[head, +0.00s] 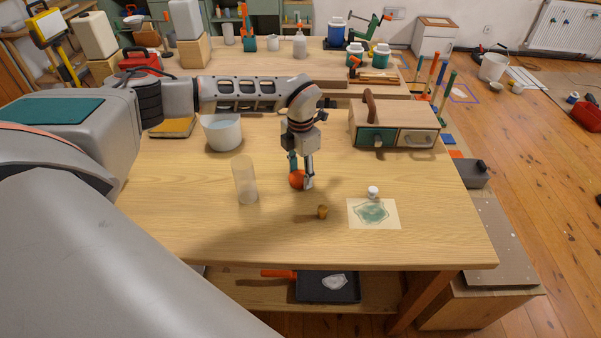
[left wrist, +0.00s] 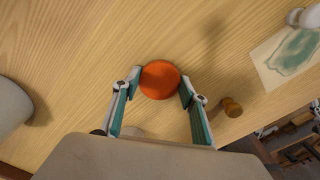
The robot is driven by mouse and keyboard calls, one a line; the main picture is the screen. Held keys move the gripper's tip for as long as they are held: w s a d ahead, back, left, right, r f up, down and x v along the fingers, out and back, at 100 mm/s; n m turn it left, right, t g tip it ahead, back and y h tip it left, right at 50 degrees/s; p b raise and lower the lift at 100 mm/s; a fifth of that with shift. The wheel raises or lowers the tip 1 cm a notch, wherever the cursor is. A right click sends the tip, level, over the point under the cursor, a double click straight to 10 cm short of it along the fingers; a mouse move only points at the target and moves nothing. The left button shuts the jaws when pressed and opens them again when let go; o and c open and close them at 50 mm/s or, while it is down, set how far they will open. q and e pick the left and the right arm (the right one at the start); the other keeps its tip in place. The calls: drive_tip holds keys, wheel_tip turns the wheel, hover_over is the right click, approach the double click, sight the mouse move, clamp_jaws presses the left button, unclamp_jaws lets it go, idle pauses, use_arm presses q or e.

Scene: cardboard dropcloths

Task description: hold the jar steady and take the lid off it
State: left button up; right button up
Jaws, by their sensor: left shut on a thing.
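My left gripper (head: 301,183) reaches down to the worktable and is shut on an orange round thing (head: 297,179). In the left wrist view the orange round thing (left wrist: 160,80) shows as a disc between the two fingertips (left wrist: 160,84). I cannot tell whether it is a lid, or whether a jar body is under it. A tall frosted, translucent cylinder (head: 245,180) stands upright to the left of the gripper, apart from it. A small white jar-like thing (head: 373,192) stands to the right. My right gripper is not in view.
A small brown wooden knob (head: 322,212) stands in front of the gripper. A sheet with a green patch (head: 388,222) lies at right. A white bucket (head: 222,133) and a wooden drawer box (head: 395,125) stand behind. The table's front middle is clear.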

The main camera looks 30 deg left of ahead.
sight(301, 177)
use_arm(q)
drive_tip(key=o, duration=1.2)
drive_tip(key=shift+f, duration=0.15)
drive_tip(key=shift+o, duration=0.2)
wheel_tip(301, 177, up, 12)
